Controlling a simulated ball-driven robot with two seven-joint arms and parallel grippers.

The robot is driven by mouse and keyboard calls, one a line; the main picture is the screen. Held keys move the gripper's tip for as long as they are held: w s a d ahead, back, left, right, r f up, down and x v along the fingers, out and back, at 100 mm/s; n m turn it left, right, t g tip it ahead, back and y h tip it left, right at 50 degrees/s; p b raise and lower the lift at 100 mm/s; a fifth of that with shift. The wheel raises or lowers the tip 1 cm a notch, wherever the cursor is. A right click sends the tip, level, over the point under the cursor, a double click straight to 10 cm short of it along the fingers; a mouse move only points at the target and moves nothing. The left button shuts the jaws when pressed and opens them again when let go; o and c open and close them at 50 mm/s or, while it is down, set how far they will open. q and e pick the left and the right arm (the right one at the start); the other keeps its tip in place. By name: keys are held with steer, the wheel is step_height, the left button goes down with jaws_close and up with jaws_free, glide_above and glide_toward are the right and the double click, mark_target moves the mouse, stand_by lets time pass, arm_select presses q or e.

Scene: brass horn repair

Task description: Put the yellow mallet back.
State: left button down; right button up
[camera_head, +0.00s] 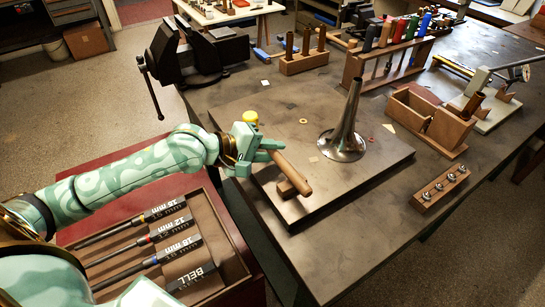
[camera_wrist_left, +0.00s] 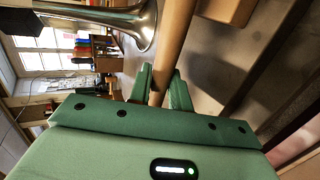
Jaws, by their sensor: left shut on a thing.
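My left gripper (camera_head: 258,150) is shut on the wooden handle of the yellow mallet. The handle (camera_head: 292,173) slants out from the fingers toward the lower right, over a small wooden block. The yellow head (camera_head: 250,116) shows just beyond the gripper, partly hidden by it. In the left wrist view the handle (camera_wrist_left: 174,35) runs between the fingers (camera_wrist_left: 160,85), and the head is out of sight there. My right gripper is in neither view.
A small wooden block (camera_head: 287,188) lies near the slab's left edge. A vise (camera_head: 200,55), wooden racks (camera_head: 303,64) and an open tool drawer (camera_head: 215,220) surround it.

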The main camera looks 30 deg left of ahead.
arm_select(q)
steer(key=shift+w+f, duration=0.1)
steer(key=shift+f, duration=0.5)
steer(key=shift+r, duration=0.2)
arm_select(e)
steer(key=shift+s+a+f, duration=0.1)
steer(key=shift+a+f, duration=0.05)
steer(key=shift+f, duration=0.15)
arm_select(q)
steer(key=c, duration=1.6)
jaws_free()
steer(key=shift+f, duration=0.1)
steer(key=shift+c, duration=0.2)
steer(key=shift+o, duration=0.4)
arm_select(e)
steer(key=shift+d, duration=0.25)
arm_select(q)
steer(key=p+v, duration=0.5)
steer(key=v, duration=0.7)
steer(key=shift+p, duration=0.35)
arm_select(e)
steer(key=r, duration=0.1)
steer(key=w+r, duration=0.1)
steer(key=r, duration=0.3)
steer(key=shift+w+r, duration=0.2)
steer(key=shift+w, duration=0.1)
